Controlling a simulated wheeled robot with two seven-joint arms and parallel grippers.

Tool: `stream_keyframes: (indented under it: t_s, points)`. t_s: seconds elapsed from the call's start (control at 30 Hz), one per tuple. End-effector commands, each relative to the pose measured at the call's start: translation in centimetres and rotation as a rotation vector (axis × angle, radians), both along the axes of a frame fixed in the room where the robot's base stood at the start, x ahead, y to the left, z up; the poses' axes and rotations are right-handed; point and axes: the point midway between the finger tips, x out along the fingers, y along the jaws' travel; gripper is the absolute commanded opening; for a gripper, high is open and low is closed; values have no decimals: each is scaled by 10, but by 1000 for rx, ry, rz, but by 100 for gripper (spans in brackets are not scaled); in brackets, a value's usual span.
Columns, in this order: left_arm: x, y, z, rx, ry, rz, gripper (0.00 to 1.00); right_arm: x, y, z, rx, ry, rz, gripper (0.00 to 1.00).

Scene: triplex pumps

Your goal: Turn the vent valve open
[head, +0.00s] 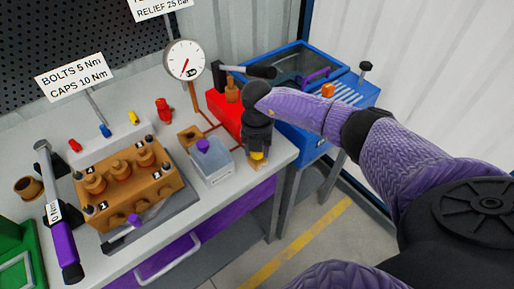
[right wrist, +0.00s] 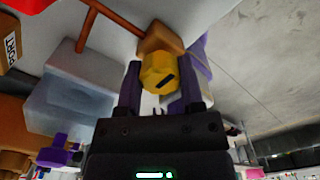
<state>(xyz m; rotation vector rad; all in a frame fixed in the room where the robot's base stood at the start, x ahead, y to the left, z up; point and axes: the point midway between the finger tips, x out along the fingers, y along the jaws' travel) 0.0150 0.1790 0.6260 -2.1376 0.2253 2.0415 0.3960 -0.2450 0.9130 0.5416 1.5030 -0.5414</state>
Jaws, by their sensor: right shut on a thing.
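The vent valve's yellow knob (right wrist: 155,72) sits on an orange-brown block (right wrist: 162,38) in the right wrist view. It has a short dark slanted mark on its face. My right gripper (right wrist: 160,82) is shut on the knob, one purple finger on each side. In the head view a bit of the yellow knob (head: 257,156) shows under my right gripper (head: 256,150), at the bench's front right edge. The wrist hides most of the valve there. My left gripper is not in view.
A red box (head: 224,112) stands behind my right gripper, a clear tank (head: 210,162) with a purple cap to its left. A gauge (head: 185,60) rises behind. The orange pump block (head: 125,190) is further left. A blue cabinet (head: 345,92) stands at the right.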

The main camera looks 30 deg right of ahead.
Motion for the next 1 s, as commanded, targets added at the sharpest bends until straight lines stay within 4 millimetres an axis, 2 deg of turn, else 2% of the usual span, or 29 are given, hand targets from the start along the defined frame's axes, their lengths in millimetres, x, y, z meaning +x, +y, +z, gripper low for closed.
stream_keyframes:
  t_s: [0.27, 0.3, 0.43, 0.47, 0.77, 0.87, 1.0]
  points:
    - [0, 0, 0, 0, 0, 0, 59, 0, 0, 0, -1, -2, 2, 0]
    - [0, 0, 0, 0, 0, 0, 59, 0, 0, 0, -1, -2, 2, 53]
    - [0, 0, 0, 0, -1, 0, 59, 0, 0, 0, 0, -1, 1, 80]
    - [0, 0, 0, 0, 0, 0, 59, 0, 0, 0, 0, -1, 1, 84]
    - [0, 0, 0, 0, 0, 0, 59, 0, 0, 0, 0, 0, -22, 84]
    - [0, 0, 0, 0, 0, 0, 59, 0, 0, -1, 0, 0, -147, 84]
    - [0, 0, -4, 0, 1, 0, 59, 0, 1, -2, 2, 0, -503, 84]
